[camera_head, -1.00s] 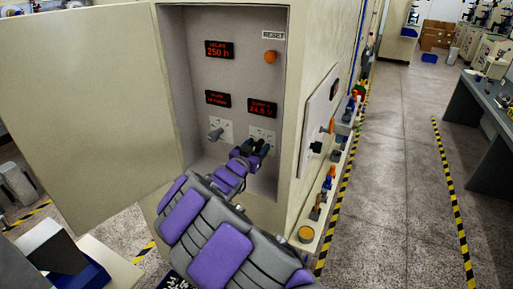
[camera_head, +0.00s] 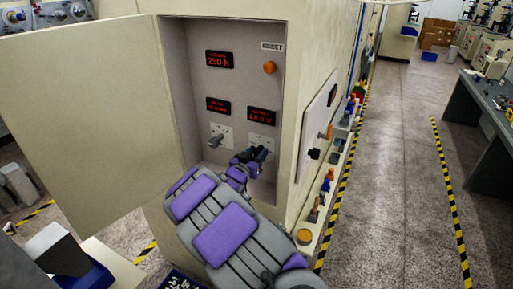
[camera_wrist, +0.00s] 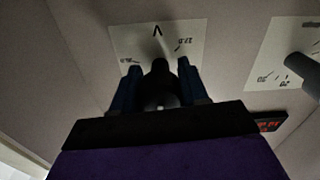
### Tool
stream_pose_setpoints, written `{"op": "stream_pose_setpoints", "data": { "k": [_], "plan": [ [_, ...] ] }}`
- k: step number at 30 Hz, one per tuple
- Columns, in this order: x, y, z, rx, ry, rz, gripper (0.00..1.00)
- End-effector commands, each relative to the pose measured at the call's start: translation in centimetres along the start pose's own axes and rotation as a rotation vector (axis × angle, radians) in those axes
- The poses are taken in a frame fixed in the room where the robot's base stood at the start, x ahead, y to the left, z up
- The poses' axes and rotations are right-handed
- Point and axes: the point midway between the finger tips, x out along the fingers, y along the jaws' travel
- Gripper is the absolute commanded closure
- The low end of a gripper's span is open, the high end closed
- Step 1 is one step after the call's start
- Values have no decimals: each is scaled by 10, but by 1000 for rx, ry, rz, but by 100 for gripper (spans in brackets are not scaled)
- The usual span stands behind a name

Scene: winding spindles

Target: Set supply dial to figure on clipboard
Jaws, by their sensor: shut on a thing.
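The supply dial (camera_wrist: 160,72) is a dark knob on a white scale plate (camera_wrist: 190,37) marked V, below the right red readout (camera_head: 262,116) in the open cabinet. That readout shows about 24 V; its last digit is blurred. My gripper (camera_head: 254,156) is at the dial. In the wrist view its two dark blue fingers (camera_wrist: 160,88) stand on either side of the knob, shut on it. The scale appears upside down there. No clipboard can be made out in these frames.
A second dial (camera_head: 215,141) is just left, under another readout (camera_head: 218,105). Above are a 250 h display (camera_head: 219,60) and an orange button (camera_head: 269,67). The open cabinet door (camera_head: 85,120) fills the left. The aisle (camera_head: 395,180) at right is clear.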

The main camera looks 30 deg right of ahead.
Motion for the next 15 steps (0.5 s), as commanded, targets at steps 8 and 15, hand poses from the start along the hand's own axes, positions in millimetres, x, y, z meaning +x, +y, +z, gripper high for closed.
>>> {"op": "stream_pose_setpoints", "data": {
  "k": [8,15],
  "plan": [
    [0,-1,-4,-180,-3,-3,88],
    [0,-1,-2,-296,-3,-3,88]
  ]
}}
